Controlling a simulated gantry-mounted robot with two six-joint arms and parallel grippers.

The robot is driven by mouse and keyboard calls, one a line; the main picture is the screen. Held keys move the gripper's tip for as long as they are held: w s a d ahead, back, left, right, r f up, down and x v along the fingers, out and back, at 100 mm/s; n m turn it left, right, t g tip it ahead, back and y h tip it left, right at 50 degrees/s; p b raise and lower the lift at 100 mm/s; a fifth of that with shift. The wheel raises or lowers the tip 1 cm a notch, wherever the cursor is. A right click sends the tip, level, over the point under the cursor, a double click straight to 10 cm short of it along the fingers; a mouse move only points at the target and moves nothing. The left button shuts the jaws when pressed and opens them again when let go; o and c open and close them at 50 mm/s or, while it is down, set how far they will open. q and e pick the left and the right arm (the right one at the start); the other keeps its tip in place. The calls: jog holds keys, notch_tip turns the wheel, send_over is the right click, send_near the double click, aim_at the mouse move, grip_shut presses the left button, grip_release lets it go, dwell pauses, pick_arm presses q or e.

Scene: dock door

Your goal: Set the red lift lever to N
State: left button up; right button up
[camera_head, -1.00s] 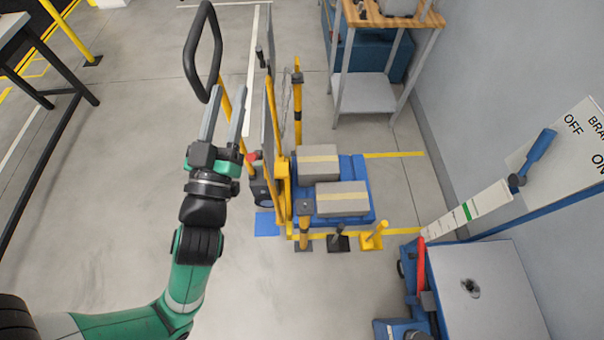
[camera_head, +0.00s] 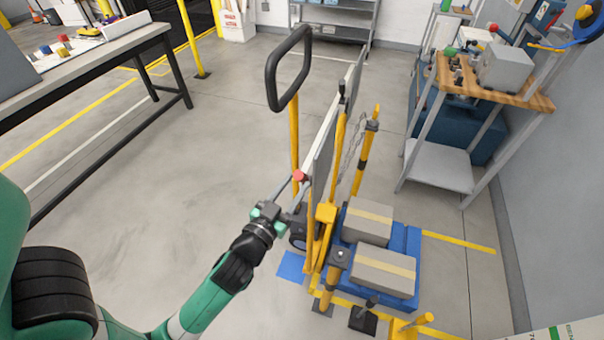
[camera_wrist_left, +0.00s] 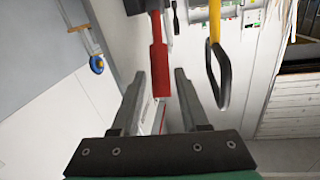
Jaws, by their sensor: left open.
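The red lift lever shows in the head view as a small red knob (camera_head: 299,176) on the left side of the yellow pallet lift's mast. In the left wrist view it is a long red handle (camera_wrist_left: 158,75), pointing down between the two finger tips. My left gripper (camera_head: 292,193) is open, its fingers reaching up and right toward the knob from the lower left. It also shows in the left wrist view (camera_wrist_left: 160,88), with visible gaps on both sides of the handle. Any N marking is not readable. My right gripper is out of view.
The lift has a black loop handle (camera_head: 290,68) above and a grey panel (camera_head: 326,150) beside the lever. Two boxes (camera_head: 371,220) sit on its blue base (camera_head: 413,250). A dark-legged bench (camera_head: 90,65) stands left and a wooden-topped stand (camera_head: 492,85) right.

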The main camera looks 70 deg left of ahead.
pick_arm(q)
jog(key=shift+x, duration=2)
grip_shut()
